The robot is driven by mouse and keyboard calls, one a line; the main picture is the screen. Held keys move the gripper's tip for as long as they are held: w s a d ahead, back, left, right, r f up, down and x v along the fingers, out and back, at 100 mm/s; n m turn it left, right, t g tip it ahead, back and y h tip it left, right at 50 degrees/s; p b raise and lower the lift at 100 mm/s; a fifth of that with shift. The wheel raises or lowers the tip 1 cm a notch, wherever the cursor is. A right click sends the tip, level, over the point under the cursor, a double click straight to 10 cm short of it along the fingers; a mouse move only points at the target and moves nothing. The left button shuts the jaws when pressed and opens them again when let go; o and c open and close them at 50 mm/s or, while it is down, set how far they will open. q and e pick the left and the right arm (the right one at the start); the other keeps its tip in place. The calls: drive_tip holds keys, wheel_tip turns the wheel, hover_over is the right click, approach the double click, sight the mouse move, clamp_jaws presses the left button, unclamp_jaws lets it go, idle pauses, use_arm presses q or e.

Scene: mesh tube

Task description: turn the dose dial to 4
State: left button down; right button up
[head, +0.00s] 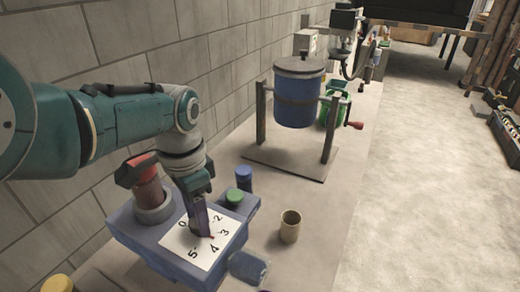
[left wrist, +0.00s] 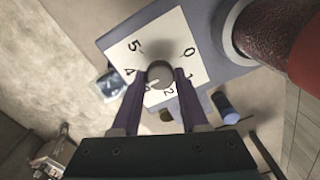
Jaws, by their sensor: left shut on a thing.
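The dose dial (left wrist: 160,72) is a small round grey knob on a white number card (head: 186,247), on top of a blue box (head: 150,244). My left gripper (head: 203,226) points down over the card. Its two purple fingers (left wrist: 160,82) are shut on the knob, one on each side. The figures 0, 2, 3, 4 and 5 show around the dial in the head view. A small red mark by the knob lies towards the side of 3 and 4. I cannot read its exact setting. My right gripper is not in view.
A red-topped brown bottle (head: 149,192) stands in a collar on the box, close to my left wrist. A green button (head: 234,196), a blue cylinder (head: 244,178), a tan cup (head: 290,227) and a blue drum (head: 298,100) on a stand are nearby. Bench space right of the cup is clear.

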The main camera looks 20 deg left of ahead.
use_arm(q)
drive_tip(key=shift+m, duration=2.1)
drive_tip(key=shift+c, duration=2.1)
unclamp_jaws()
wheel_tip(320, 180, up, 10)
drive_tip(key=p, duration=0.5)
